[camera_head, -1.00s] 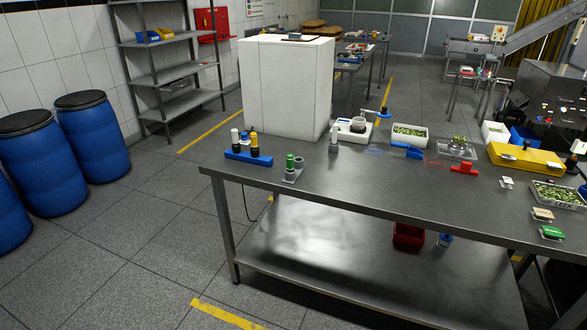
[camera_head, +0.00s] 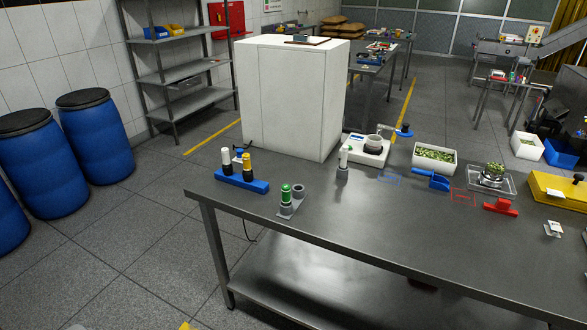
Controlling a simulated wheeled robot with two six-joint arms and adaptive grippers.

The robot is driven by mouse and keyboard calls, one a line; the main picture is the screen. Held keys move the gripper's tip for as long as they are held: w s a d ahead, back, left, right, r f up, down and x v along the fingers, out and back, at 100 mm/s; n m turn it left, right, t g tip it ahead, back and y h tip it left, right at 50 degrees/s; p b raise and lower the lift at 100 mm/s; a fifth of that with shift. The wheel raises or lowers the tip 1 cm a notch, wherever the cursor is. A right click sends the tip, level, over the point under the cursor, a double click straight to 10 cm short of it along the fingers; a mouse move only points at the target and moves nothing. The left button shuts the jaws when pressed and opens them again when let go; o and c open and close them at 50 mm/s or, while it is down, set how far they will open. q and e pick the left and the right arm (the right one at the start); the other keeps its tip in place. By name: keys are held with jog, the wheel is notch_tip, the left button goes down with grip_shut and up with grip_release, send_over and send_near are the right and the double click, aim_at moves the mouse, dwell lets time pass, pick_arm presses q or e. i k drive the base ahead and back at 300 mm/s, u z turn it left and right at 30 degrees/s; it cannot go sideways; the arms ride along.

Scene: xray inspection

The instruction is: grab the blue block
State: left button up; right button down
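Neither of my grippers shows in the head view, and nothing is touching the block.
A grey holder with a green-topped cylinder (camera_head: 286,194) stands right of the block.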

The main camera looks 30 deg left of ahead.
aim_at(247, 182)
jog(key=u, duration=0.2)
jog(key=i, duration=1.15)
jog(key=u, duration=0.6)
